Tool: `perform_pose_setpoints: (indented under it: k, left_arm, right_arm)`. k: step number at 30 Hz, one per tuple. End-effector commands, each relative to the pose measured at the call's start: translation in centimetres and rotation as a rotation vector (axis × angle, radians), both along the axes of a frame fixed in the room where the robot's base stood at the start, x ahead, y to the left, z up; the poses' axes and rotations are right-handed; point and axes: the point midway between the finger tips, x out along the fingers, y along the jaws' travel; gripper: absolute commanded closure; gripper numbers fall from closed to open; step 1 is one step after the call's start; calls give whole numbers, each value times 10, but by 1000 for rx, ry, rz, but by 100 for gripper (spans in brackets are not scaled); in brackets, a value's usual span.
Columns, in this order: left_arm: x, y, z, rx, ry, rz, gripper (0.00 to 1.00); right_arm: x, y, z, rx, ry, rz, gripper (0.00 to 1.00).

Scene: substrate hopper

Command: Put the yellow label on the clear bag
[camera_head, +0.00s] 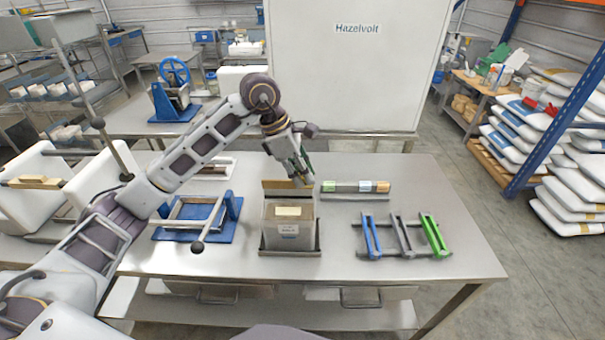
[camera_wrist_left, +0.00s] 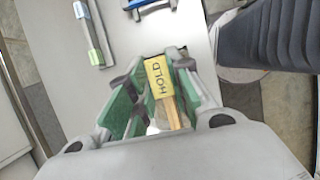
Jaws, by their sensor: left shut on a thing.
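My left gripper (camera_head: 302,180) is above the steel table, just behind and over the right side of a clear grey bag (camera_head: 280,240). The bag stands upright in a dark tray, with a tan board behind it and a pale label on its front. In the left wrist view, my left gripper (camera_wrist_left: 165,95) has its green-padded fingers shut on the yellow label (camera_wrist_left: 158,78), which reads HOLD and has a wooden strip behind it. The label is hard to make out in the head view. The bag cannot be made out in the wrist view. My right gripper is not in view.
A segmented bar (camera_head: 355,187) lies at the table's back. Blue, grey and green clips (camera_head: 435,235) lie to the right. A blue-based frame (camera_head: 200,215) stands on the left. The front right of the table (camera_head: 400,275) is clear. A large white panel (camera_head: 350,75) stands behind.

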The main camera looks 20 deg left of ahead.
Motion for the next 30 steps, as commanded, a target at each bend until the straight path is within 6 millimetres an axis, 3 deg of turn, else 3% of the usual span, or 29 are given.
perform_pose_setpoints:
  k: [10,11,16,23,30]
  left_arm:
    - [0,0,0,0,0,0,89]
    - [0,0,0,0,0,0,78]
    - [0,0,0,1,0,0,56]
    - [0,0,0,1,0,0,54]
    - [0,0,-1,1,0,0,29]
  right_arm:
    - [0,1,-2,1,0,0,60]
    - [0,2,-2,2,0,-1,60]
    - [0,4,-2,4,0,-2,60]
    - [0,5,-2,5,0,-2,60]
    - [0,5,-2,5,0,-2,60]
